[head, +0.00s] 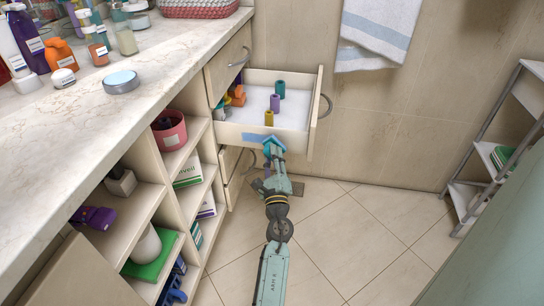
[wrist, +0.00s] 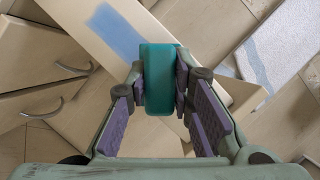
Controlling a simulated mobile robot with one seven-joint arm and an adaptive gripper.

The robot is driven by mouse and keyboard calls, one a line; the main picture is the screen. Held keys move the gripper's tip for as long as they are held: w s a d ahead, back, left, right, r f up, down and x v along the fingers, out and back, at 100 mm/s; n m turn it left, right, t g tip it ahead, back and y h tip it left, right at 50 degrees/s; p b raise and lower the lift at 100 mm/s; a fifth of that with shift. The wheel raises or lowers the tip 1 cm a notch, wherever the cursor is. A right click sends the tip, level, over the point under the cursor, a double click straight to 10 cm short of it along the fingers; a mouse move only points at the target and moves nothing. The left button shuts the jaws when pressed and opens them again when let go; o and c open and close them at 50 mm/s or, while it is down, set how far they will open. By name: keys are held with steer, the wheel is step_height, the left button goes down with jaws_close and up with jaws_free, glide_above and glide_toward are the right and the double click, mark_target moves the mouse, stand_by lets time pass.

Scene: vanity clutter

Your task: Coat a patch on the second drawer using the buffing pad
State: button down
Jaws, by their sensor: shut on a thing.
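The second drawer (head: 226,132) is pulled well out from the vanity. A blue patch (head: 254,137) lies on its near side wall and also shows in the wrist view (wrist: 115,32). My gripper (head: 272,151) is in front of that wall, at the right end of the patch. It is shut on the teal buffing pad (wrist: 159,80), which sits between the two fingers. In the head view the pad (head: 275,142) overlaps the drawer wall. I cannot tell whether it touches the wall. Part of the wall is hidden behind the pad and gripper.
Several small bottles (head: 275,103) stand inside the drawer. A drawer above (head: 226,68) is slightly open. The marble counter (head: 150,75) and open shelves (head: 130,215) fill the left. A metal rack (head: 500,120) stands at right. The tiled floor (head: 350,235) between is clear.

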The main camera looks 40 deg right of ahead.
steer(key=shift+w+d, duration=0.6)
steer(key=shift+d, duration=0.1)
stand_by(0.3)
steer(key=shift+d+b, duration=0.1)
steer(key=shift+b, duration=0.55)
stand_by(0.7)
steer(key=shift+s, duration=0.1)
steer(key=shift+s, duration=0.1)
steer(key=shift+s+a, duration=0.85)
steer(key=shift+a, duration=0.25)
steer(key=shift+s+a, duration=0.85)
steer(key=shift+a, duration=0.2)
steer(key=shift+s+a+f, duration=0.1)
steer(key=shift+a+f, duration=0.1)
steer(key=shift+a, duration=0.05)
